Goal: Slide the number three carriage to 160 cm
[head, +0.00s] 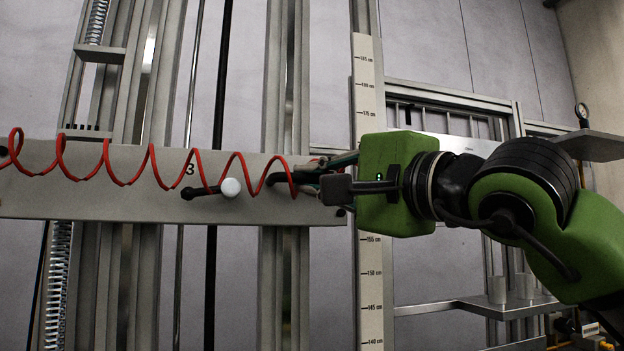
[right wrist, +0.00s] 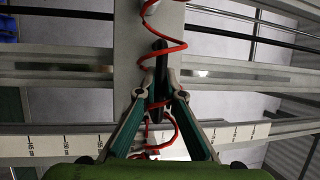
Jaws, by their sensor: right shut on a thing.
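The number three carriage (head: 110,190) is a wide grey plate marked "3" across vertical rails in the head view; it also shows in the right wrist view (right wrist: 151,20). My right gripper (head: 300,178) is at the plate's right end, its fingers (right wrist: 160,96) shut on a black handle (right wrist: 159,70). The handle (head: 277,178) shows only partly in the head view. A pale scale (head: 369,280) stands just right of the plate. Its 175 to 185 cm marks show above my gripper and 140 to 155 below; the stretch between is hidden. My left gripper is not in view.
A red coiled hose (head: 107,165) hangs across the plate. A black lever with a white knob (head: 230,187) sits left of the handle. A metal shelf (head: 480,303) with small grey cylinders is below my right arm. Springs (head: 57,285) run at the left.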

